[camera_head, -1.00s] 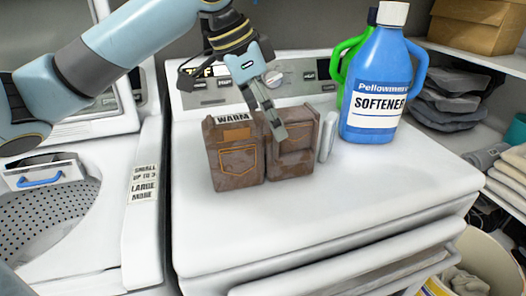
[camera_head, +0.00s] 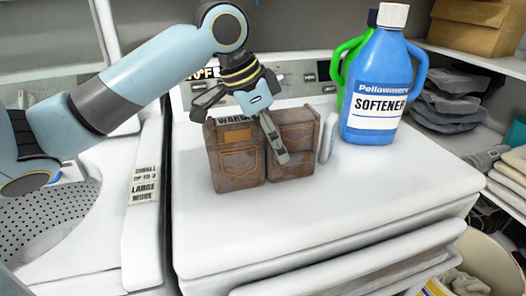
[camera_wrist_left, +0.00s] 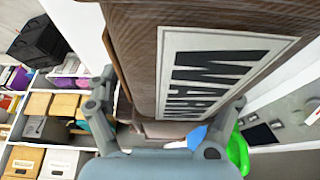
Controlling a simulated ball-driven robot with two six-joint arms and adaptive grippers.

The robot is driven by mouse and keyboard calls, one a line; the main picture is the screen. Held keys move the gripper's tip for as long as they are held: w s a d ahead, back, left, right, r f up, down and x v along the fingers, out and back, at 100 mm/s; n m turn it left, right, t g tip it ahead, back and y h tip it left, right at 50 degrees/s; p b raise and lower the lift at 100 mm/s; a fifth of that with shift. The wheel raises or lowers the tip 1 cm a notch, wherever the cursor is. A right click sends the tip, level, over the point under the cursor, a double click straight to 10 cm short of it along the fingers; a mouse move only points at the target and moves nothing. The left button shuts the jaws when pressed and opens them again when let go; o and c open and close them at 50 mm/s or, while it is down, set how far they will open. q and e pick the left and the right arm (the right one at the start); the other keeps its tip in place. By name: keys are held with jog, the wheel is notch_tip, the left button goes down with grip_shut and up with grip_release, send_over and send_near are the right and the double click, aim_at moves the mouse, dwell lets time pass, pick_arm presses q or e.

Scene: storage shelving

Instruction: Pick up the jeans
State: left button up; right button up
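The brown jeans (camera_head: 236,166) stand folded on top of the white machine, in two side-by-side blocks with orange pocket stitching. A "WARM" label lies on the top edge of the left block. My left gripper (camera_head: 243,122) is over the top of the jeans, one finger hanging down in front between the two blocks and the other at the upper left. In the left wrist view the jeans (camera_wrist_left: 135,45) and their label fill the space between the spread fingers. Whether the fingers touch the cloth is hard to tell. My right gripper is not in view.
A blue softener bottle (camera_head: 376,90) stands just right of the jeans, with a green handled container (camera_head: 345,70) behind it. A slim white piece (camera_head: 327,138) stands between. The white machine top (camera_head: 330,215) is clear in front. Shelves with folded clothes (camera_head: 445,105) are at right.

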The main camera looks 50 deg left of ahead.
aim_at(276, 119)
pick_arm(q)
jog(key=c, duration=0.6)
jog(key=shift+r, duration=0.5)
jog(key=r, duration=0.3)
jog(key=shift+d+r, duration=0.25)
jog(key=shift+d, duration=0.1)
jog(key=s+d+r+p, duration=0.1)
jog(key=d+r+p, duration=0.1)
jog(key=d, duration=0.1)
jog(key=s+d+r+p, duration=0.1)
jog(key=d+r+p, duration=0.1)
jog(key=d+p, duration=0.1)
jog(key=s+d+r+p, duration=0.1)
jog(key=d+r+p, duration=0.1)
jog(key=d+p, duration=0.1)
jog(key=shift+d+r, duration=0.25)
jog(key=shift+d, duration=0.6)
